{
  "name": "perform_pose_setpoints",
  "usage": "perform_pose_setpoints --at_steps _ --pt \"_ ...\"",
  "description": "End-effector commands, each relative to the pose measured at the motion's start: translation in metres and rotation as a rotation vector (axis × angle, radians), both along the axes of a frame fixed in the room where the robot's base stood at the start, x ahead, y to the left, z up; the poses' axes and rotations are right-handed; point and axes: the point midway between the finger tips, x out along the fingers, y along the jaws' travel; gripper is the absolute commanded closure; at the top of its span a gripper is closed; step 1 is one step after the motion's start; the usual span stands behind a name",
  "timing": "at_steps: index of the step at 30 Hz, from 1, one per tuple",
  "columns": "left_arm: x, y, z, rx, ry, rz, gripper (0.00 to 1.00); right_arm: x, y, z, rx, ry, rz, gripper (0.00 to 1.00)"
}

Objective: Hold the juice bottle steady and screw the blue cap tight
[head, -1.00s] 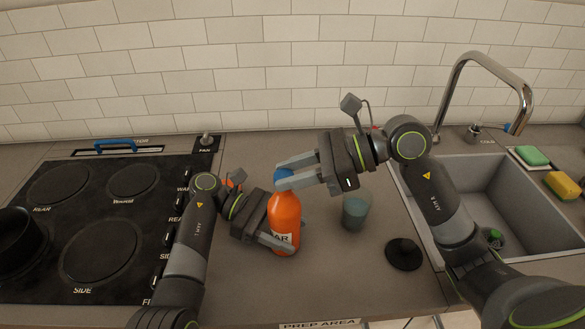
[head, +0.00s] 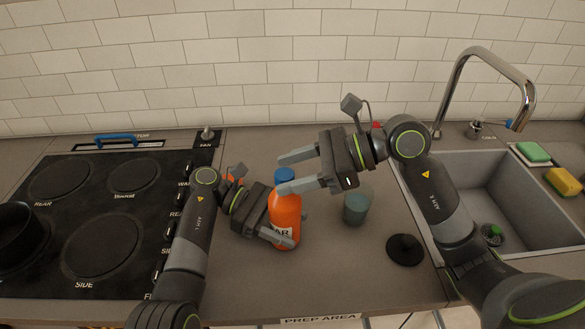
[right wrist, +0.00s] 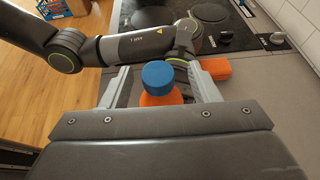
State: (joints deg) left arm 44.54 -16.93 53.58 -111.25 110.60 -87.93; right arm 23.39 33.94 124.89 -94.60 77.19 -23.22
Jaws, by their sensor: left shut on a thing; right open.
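The orange juice bottle (head: 286,212) stands upright on the counter with the blue cap (head: 285,175) on its top. My left gripper (head: 283,237) is shut on the bottle's lower body, near its label. My right gripper (head: 283,172) is open at cap height, its fingers reaching in from the right. In the right wrist view the cap (right wrist: 157,74) and the bottle's orange shoulder (right wrist: 160,97) sit between the spread fingers, with a gap to each side. How fully the cap is seated cannot be told.
A grey-green cup (head: 357,206) and a black round lid-like object (head: 405,249) stand right of the bottle. The stove (head: 95,220) lies left, the sink (head: 490,185) right. An orange block (right wrist: 216,68) is behind the bottle in the right wrist view.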

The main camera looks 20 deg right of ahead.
Motion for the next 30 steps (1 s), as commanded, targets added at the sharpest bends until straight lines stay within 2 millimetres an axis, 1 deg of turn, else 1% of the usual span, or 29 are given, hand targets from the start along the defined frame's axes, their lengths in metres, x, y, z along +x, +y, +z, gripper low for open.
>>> perform_pose_setpoints --at_steps 1,6,15,19,23,30 --pt "0.0 0.0 -0.003 0.0 0.0 0.0 0.71 -0.002 0.003 -0.009 0.016 0.018 0.002 0.45" --pt "0.0 0.0 -0.004 0.0 0.0 0.0 0.71 -0.003 -0.003 -0.008 0.012 0.018 0.0 0.45" --pt "0.0 0.0 -0.003 0.001 0.001 0.0 0.71 -0.013 -0.03 0.006 0.005 0.014 -0.001 0.45" --pt "0.0 0.0 -0.002 0.001 0.001 0.0 0.71 -0.016 -0.038 0.011 0.008 0.012 0.001 0.45" --pt "0.0 0.0 -0.002 0.001 0.001 0.0 0.71 -0.017 -0.042 0.014 0.009 0.011 0.002 0.45" --pt "0.0 0.0 -0.001 0.001 0.001 0.0 0.71 -0.017 -0.042 0.015 0.011 0.011 0.003 0.45"
